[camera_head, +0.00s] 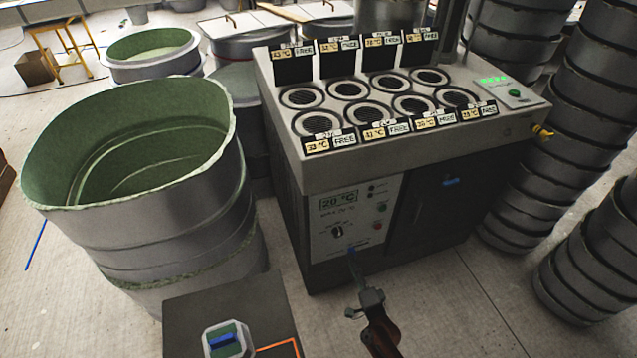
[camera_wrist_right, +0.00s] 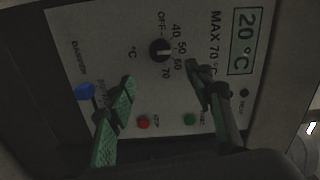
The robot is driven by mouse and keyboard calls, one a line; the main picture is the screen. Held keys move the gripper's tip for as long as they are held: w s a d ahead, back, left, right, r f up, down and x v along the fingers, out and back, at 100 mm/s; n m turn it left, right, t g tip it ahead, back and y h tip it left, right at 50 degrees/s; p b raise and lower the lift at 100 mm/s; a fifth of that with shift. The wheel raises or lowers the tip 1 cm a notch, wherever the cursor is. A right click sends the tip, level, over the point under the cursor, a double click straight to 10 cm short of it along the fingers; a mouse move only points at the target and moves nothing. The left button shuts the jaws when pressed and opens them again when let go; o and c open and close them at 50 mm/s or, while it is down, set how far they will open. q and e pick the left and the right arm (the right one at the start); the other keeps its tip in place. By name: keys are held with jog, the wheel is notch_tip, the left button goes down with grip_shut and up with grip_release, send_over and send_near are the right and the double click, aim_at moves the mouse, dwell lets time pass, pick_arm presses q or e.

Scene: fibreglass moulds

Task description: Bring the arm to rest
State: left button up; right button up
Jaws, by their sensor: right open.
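My right gripper (camera_head: 352,287) is in front of the control panel (camera_head: 362,215) of the grey heating unit, low in the head view. In the right wrist view its two fingers (camera_wrist_right: 160,75) stand apart with nothing between them. Beyond them the panel shows a black dial knob (camera_wrist_right: 160,50), a red button (camera_wrist_right: 144,122), a green button (camera_wrist_right: 190,119) and a display (camera_wrist_right: 243,42) reading 20 °C. The gap between fingertips and panel is hard to judge. My left gripper is not in view.
The heating unit (camera_head: 430,165) has several round wells and FREE labels on top. A large green-lined mould (camera_head: 215,195) stands on the left. Stacked grey rings (camera_head: 590,110) stand on the right. A dark box (camera_head: 185,315) with a blue-green item (camera_head: 226,340) is at the front.

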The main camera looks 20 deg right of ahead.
jog(key=s+f+n+g+y+p, duration=0.15)
jog(key=s+f+n+g, duration=0.3)
jog(key=s+f, duration=0.75)
jog(key=s+f+n+g+p, duration=0.2)
jog(key=s+f+n+g, duration=0.45)
jog(key=f, duration=0.95)
pick_arm(q)
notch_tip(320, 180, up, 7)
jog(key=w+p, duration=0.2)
jog(key=p, duration=0.1)
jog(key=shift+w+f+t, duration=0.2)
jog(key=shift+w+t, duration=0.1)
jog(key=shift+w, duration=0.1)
pick_arm(e)
jog(key=s+f+n+g, duration=0.2)
jog(key=s+f, duration=0.2)
jog(key=s, duration=0.9)
jog(key=s+f+n+g, duration=0.2)
jog(key=s+f, duration=0.1)
jog(key=s, duration=1)
jog(key=s+f+n+g, duration=0.2)
jog(key=s+f+n, duration=0.1)
jog(key=s, duration=1)
jog(key=shift+f+g+h, duration=0.3)
jog(key=shift+f+h, duration=0.05)
jog(key=shift+f, duration=0.45)
jog(key=shift+c, duration=0.3)
